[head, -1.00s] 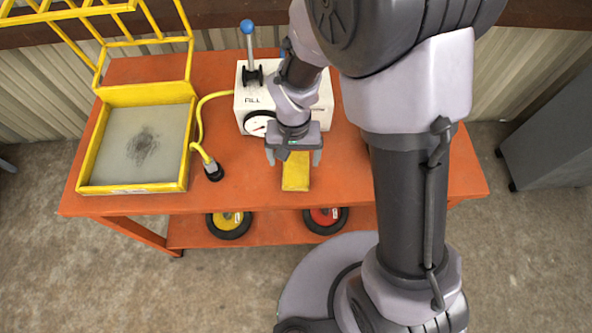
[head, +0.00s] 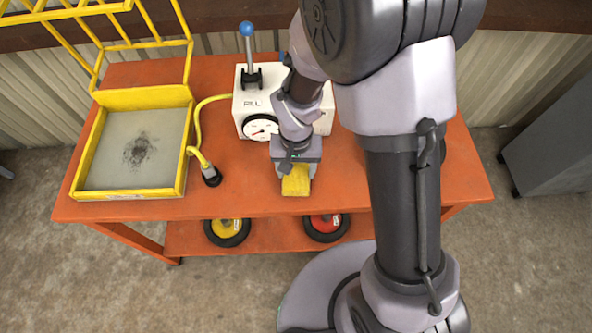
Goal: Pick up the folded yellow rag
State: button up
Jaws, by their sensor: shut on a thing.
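The folded yellow rag (head: 295,181) is at the front part of the orange table, right of the middle of the picture's table area. My gripper (head: 296,177) points down over it and is shut on the rag, with a finger at each side. The near part of the rag shows; its far part is hidden under the gripper body. I cannot tell whether the rag still touches the table.
The orange table (head: 235,190) carries a yellow-framed tray (head: 110,170) at left and a white box (head: 250,98) with a gauge and blue-knobbed lever behind my gripper. A yellow hose (head: 197,125) ends in a black fitting (head: 211,176). Two wheels lie on the lower shelf. A grey cabinet (head: 555,130) stands at right.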

aim_at(298, 174)
jog(key=r+p, duration=0.1)
jog(key=r, duration=0.1)
jog(key=r+p, duration=0.1)
jog(key=r, duration=0.1)
jog(key=shift+s+d, duration=0.2)
jog(key=s+d, duration=0.2)
jog(key=s+d+p, duration=0.1)
jog(key=s+d, duration=0.3)
jog(key=shift+s+d+r+p, duration=0.15)
jog(key=shift+d+r+p, duration=0.1)
jog(key=shift+r+p, duration=0.1)
jog(key=s+d+b, duration=0.4)
jog(key=b, duration=0.7)
jog(key=shift+s+d+r, duration=0.15)
jog(key=shift+s+d, duration=0.05)
jog(key=shift+d, duration=0.15)
